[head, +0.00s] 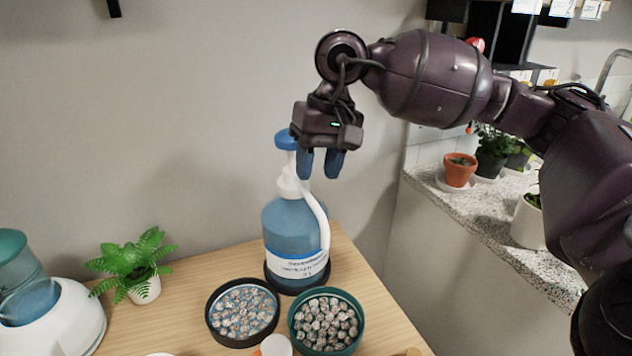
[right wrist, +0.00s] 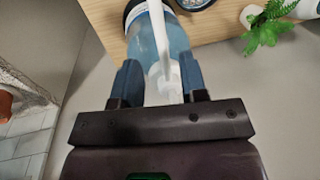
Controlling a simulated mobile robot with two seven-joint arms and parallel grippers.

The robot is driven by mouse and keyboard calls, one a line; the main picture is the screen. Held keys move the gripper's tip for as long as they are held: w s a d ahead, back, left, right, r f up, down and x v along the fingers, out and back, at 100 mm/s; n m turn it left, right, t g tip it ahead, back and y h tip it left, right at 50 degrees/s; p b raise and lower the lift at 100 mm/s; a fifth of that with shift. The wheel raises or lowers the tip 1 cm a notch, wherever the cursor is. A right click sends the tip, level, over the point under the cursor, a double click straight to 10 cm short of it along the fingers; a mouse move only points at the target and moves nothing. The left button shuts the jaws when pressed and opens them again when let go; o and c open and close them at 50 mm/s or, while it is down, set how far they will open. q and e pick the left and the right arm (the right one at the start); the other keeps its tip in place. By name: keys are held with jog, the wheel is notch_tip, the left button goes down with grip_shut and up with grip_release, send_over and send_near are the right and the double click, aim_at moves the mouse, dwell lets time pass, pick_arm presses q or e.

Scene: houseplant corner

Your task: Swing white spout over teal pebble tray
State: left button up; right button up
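A blue pump bottle (head: 292,232) stands in a dark round base on the wooden table. Its pump has a blue top (head: 286,140) and a long white spout (head: 317,212) that curves down the bottle's right front side. The teal pebble tray (head: 361,321) is in front of the bottle, slightly right. My right gripper (head: 320,164) is beside the pump head, fingers down. In the right wrist view its fingers (right wrist: 160,82) are apart, with the white spout (right wrist: 159,30) showing between them; I cannot tell whether they touch it. My left gripper is not in view.
A black pebble tray (head: 212,329) sits left of the teal one. A white cup (head: 276,346) is at the front edge of view. A fern (head: 132,262) and a white-based blue container (head: 60,320) stand left. Potted plants line the stone counter (head: 480,215) at right.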

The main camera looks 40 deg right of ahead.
notch_tip(320, 180, up, 6)
jog(key=d, duration=0.1)
jog(key=shift+s+r+p, duration=0.15)
jog(key=shift+r+p, duration=0.05)
jog(key=shift+p, duration=0.1)
jog(key=shift+d+f, duration=0.1)
dwell(0.4)
